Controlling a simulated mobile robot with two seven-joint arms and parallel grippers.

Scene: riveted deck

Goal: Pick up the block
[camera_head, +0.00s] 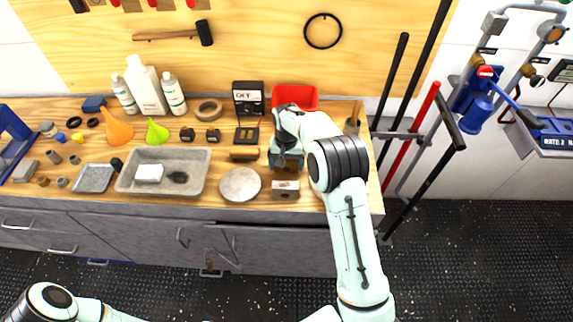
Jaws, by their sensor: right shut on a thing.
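My right arm reaches over the bench from the lower right. Its gripper (287,164) is low over the bench, right of the middle, in front of the red bin. It is shut on a brown block (289,168), which the fingers partly hide. I cannot tell whether the block touches the bench top. A grey-and-brown box-like piece (285,189) sits just in front of the gripper, near the bench's front edge. Part of my left arm shows at the lower left; its gripper is out of view.
The red bin (295,98) stands behind the gripper. A round grey plate (240,184), a dark brown piece (244,154) and a grey tray (200,172) lie to the left. Bottles, funnels and small parts crowd the left. Poles lean at the bench's right end.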

